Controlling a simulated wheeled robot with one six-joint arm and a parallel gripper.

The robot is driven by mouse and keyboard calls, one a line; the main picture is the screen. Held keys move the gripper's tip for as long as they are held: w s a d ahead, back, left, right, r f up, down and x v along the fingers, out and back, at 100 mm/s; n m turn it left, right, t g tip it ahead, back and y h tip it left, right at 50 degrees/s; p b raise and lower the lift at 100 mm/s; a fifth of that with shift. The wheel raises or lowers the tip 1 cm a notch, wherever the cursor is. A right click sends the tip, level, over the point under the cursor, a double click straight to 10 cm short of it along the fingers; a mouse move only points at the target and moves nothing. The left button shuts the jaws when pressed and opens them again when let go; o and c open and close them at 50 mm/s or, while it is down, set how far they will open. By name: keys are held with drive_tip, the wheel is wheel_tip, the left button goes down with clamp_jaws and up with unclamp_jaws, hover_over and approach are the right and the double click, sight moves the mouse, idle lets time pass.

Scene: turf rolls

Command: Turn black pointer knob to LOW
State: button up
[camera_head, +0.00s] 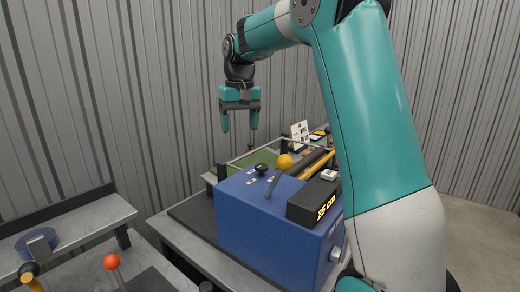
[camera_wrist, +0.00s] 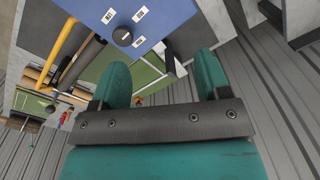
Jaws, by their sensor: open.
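The black pointer knob (camera_head: 262,168) sits on top of a blue machine box (camera_head: 255,220), near its far left part. In the wrist view the knob (camera_wrist: 122,36) is a round black dial beyond my fingertips, with white label plates (camera_wrist: 140,13) around it on the blue top. Which way the pointer faces cannot be told for certain. My gripper (camera_head: 239,128) is open and empty, pointing down, above and behind the box. It also shows in the wrist view (camera_wrist: 160,75), apart from the knob.
A lever with a yellow ball (camera_head: 285,161) rises near the knob. A black display reading 25 cm (camera_head: 316,200) stands on the box's right. A red-ball lever (camera_head: 112,262) and blue tape roll (camera_head: 38,245) are at left. Ribbed metal walls stand behind.

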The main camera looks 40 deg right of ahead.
drive_tip(key=w+d+r+m+p, duration=0.1)
drive_tip(key=d+r+m, duration=0.15)
drive_tip(key=d, duration=0.65)
drive_tip(key=p, duration=0.3)
approach(261, 166)
wheel_tip(261, 166, down, 9)
drive_tip(key=shift+w+f, duration=0.1)
drive_tip(key=shift+f, duration=0.1)
drive_tip(key=c, duration=0.9)
